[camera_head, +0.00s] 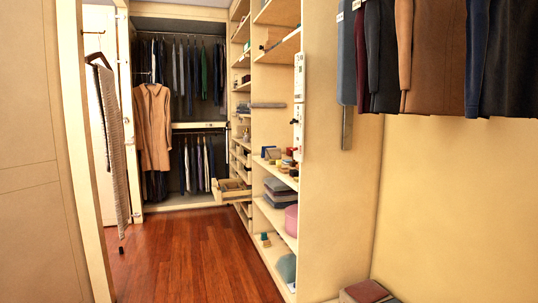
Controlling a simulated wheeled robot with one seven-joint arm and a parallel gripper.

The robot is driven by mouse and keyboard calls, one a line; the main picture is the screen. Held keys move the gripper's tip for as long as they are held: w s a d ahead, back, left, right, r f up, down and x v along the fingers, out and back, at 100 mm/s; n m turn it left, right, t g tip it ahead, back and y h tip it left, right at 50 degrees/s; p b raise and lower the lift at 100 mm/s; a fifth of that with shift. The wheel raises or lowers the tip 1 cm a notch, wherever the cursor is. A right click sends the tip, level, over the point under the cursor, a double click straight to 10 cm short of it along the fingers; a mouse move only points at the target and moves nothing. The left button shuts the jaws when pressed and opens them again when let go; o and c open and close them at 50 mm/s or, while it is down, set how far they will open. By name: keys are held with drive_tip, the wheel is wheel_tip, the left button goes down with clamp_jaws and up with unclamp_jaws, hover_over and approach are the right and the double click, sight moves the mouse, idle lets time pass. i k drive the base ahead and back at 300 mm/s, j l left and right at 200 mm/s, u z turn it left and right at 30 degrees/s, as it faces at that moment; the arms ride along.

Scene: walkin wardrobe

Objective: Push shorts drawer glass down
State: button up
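An open drawer (232,196) juts out to the left from the tall shelf unit, near the far end of the aisle. It is pale wood and seems to hold dark items, too small to make out. I cannot tell whether it holds shorts or whether it has a glass part. Other drawers or trays (241,158) sit above and below it in the same column, and these look closed or nearly so. My gripper is not in view.
The reddish wood floor (195,255) is clear along the aisle. The open shelf unit (325,190) runs along the right. A tan coat (153,125) hangs at the back left. A striped garment (112,150) hangs near the left door frame.

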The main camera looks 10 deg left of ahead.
sight(221, 197)
drive_tip(key=u, duration=0.45)
drive_tip(key=i+u, duration=0.4)
drive_tip(key=i, duration=1.25)
drive_tip(key=i+j, duration=0.1)
drive_tip(key=i, duration=1.75)
drive_tip(key=i+z, duration=0.3)
drive_tip(key=i, duration=0.2)
drive_tip(key=i+j+z, duration=0.3)
drive_tip(key=i, duration=0.2)
drive_tip(key=i+j+z, duration=0.3)
drive_tip(key=i, duration=0.3)
